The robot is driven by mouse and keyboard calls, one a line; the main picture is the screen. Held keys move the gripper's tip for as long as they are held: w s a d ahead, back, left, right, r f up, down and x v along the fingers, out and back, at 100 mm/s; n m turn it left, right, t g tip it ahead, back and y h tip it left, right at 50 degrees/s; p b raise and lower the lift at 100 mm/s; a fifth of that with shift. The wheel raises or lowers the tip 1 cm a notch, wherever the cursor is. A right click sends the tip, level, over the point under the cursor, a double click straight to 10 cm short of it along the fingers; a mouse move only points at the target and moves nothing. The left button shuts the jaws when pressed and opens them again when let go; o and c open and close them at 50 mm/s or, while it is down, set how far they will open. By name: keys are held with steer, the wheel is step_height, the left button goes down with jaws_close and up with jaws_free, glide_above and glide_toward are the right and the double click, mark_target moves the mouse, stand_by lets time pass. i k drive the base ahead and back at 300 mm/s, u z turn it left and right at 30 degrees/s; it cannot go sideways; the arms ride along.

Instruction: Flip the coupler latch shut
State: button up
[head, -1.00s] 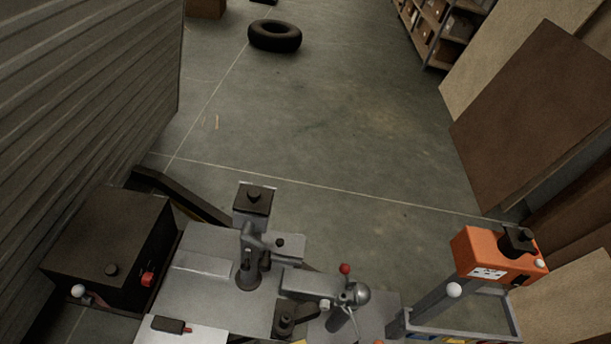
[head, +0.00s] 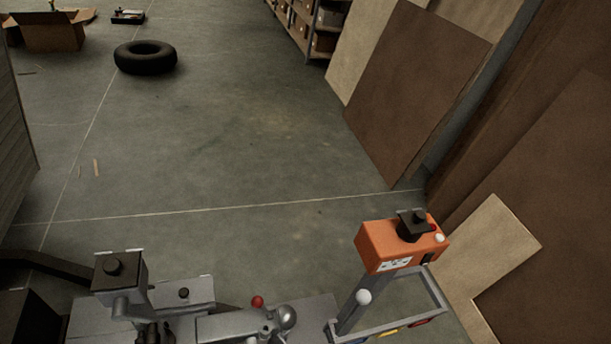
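The grey trailer coupler (head: 225,327) lies at the bottom edge, partly cut off. Beside it are a small red knob (head: 257,301), which seems to belong to the latch, and a rounded silver ball shape (head: 287,316). The latch lever itself is not clearly visible, so I cannot tell whether it is open or shut. My gripper is not visible in this frame.
A dark-topped grey jack post (head: 119,271) stands left of the coupler. An orange box (head: 398,245) on a grey post stands to the right, above a metal-framed tray (head: 440,304). Boards (head: 412,95) lean at right. A tire (head: 145,57) lies on open floor.

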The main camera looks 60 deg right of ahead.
mark_target(257, 300)
steer(key=z, duration=1.3)
steer(key=k, duration=0.85)
steer(key=u, duration=0.05)
steer(key=i, duration=0.9)
steer(key=u, duration=0.1)
